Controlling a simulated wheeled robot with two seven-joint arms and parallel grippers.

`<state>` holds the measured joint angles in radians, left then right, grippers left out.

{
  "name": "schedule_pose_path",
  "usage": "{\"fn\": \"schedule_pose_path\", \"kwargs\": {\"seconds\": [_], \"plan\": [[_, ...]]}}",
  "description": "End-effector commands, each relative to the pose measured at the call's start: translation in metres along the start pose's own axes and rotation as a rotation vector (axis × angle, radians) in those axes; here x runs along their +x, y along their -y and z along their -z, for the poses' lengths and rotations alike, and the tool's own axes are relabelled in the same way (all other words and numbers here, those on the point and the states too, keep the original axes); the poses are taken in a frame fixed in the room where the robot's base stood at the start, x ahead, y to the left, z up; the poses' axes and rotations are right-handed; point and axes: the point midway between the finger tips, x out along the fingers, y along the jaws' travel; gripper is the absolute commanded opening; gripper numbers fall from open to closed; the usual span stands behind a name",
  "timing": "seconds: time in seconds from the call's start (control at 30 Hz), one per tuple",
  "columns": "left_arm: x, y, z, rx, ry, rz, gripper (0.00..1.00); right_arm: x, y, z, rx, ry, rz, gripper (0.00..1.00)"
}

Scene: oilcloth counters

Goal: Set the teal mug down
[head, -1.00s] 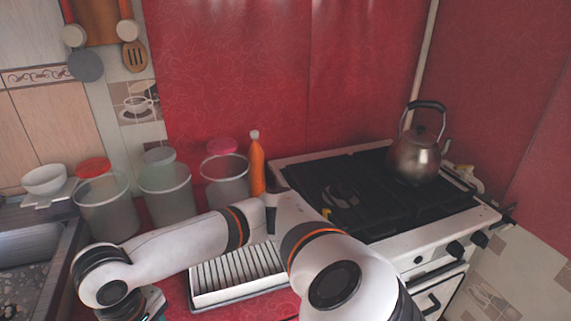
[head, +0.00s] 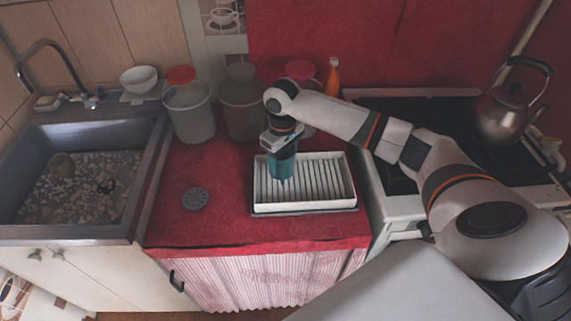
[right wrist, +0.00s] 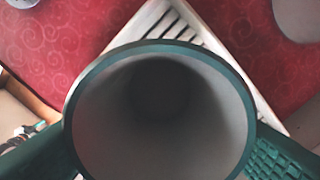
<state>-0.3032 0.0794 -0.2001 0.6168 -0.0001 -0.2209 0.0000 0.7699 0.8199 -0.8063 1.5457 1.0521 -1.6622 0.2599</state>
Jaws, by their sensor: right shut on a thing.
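The teal mug (head: 283,169) is in my right gripper (head: 281,149), which is shut on it. It looks upright, over the left part of the white slatted dish rack (head: 349,204) in the head view. I cannot tell whether its base touches the slats. In the right wrist view I look down into the mug (right wrist: 158,110), with its teal rim and pale inside; the gripper's dark green fingers (right wrist: 160,155) are on both sides of it. The rack's slats (right wrist: 184,30) show behind the rim. My left gripper is not in view.
A round grey disc (head: 195,199) lies on the red counter (head: 225,225) left of the rack. Canisters (head: 190,115) and an orange bottle (head: 332,80) stand behind. The sink (head: 75,190) is left; the stove with a kettle (head: 503,115) is right.

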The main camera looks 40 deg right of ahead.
Motion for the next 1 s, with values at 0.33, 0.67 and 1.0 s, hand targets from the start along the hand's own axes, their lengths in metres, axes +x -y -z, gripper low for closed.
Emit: {"fn": "schedule_pose_path", "kwargs": {"seconds": [0.33,0.67,1.0], "plan": [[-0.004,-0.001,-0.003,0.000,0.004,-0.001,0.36,0.046,-0.001,0.000,-0.001,0.001,0.000,0.31],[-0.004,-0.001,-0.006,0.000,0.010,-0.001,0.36,0.048,-0.001,0.000,0.000,0.002,0.000,0.31],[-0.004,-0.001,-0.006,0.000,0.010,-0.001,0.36,0.050,-0.001,0.000,0.000,0.001,0.001,0.86]]}}
